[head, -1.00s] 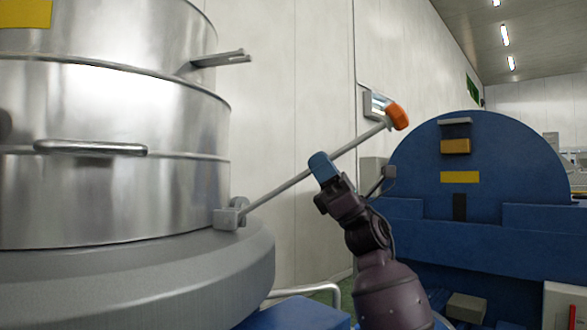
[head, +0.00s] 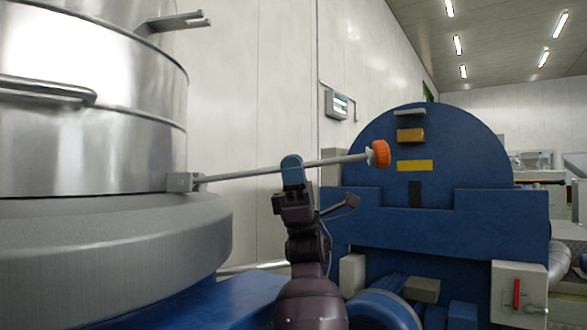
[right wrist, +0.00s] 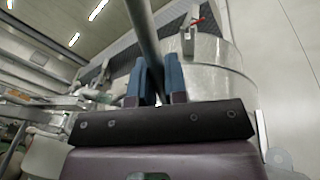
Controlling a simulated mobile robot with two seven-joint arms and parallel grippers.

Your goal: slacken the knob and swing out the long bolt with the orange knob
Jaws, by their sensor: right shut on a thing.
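The long bolt (head: 275,170) is a thin grey rod with a ribbed orange knob (head: 381,154) at its free end. It reaches out to the right from its pivot bracket (head: 182,182) at the vessel's foot and lies nearly level, the knob slightly higher. The forked lug (head: 175,22) high on the vessel is empty. My right gripper (head: 292,163) is shut on the rod around its middle, blue fingertips across it. In the right wrist view the rod (right wrist: 143,35) runs between the blue fingers (right wrist: 158,80). My left gripper is not in view.
The steel vessel (head: 95,145) stands at the left on a wide grey base (head: 110,240). A blue rounded machine (head: 460,190) stands behind the knob. A white box with a red lever (head: 519,293) is at lower right. A pale wall is behind.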

